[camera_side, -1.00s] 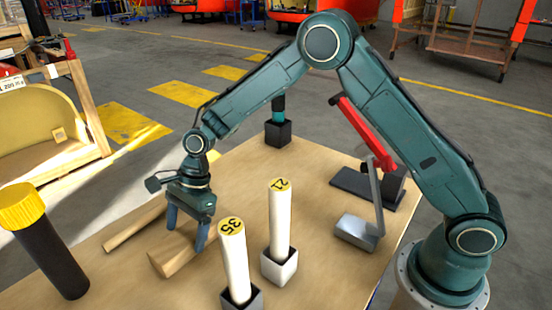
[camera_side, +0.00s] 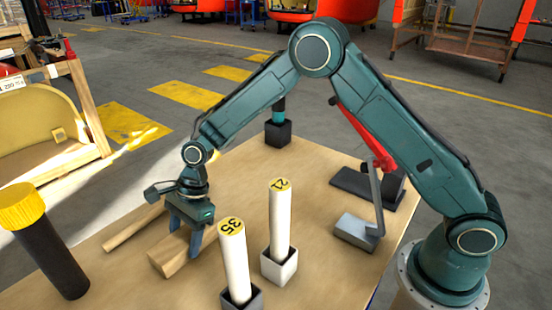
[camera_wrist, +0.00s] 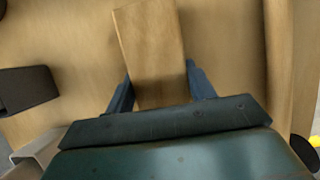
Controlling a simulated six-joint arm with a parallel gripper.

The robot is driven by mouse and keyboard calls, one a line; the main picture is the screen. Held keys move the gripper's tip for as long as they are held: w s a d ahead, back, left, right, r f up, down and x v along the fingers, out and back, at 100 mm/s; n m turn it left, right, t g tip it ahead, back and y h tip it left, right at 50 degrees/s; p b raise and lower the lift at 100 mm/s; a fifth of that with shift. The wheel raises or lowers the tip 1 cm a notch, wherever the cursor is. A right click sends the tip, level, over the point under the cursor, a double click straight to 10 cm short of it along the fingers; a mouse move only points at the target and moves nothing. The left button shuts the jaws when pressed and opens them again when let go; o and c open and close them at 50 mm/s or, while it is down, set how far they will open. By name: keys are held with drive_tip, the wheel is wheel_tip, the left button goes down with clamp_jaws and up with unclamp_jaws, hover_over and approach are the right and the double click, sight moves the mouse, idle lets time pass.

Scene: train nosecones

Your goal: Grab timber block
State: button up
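A timber block (camera_side: 171,258) lies on the wooden table in the side view, beside a thinner wooden strip (camera_side: 130,229). My gripper (camera_side: 184,241) is lowered over the block with its fingers spread. In the wrist view the block (camera_wrist: 150,50) runs between the two fingers of my gripper (camera_wrist: 159,88), with a visible gap on each side. The block's near end is hidden behind the gripper body.
Two white cylinders, marked 35 (camera_side: 234,262) and 21 (camera_side: 279,222), stand in holders just right of my gripper. A black cylinder with a yellow cap (camera_side: 48,245) stands at the left. A red-handled device (camera_side: 367,205) is at the right.

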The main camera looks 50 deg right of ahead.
sight(184, 236)
drive_tip(key=shift+c, duration=0.5)
drive_tip(key=shift+r, duration=0.1)
drive_tip(key=shift+r, duration=0.1)
wheel_tip(184, 236, up, 20)
idle(0.4)
drive_tip(key=shift+f, duration=0.2)
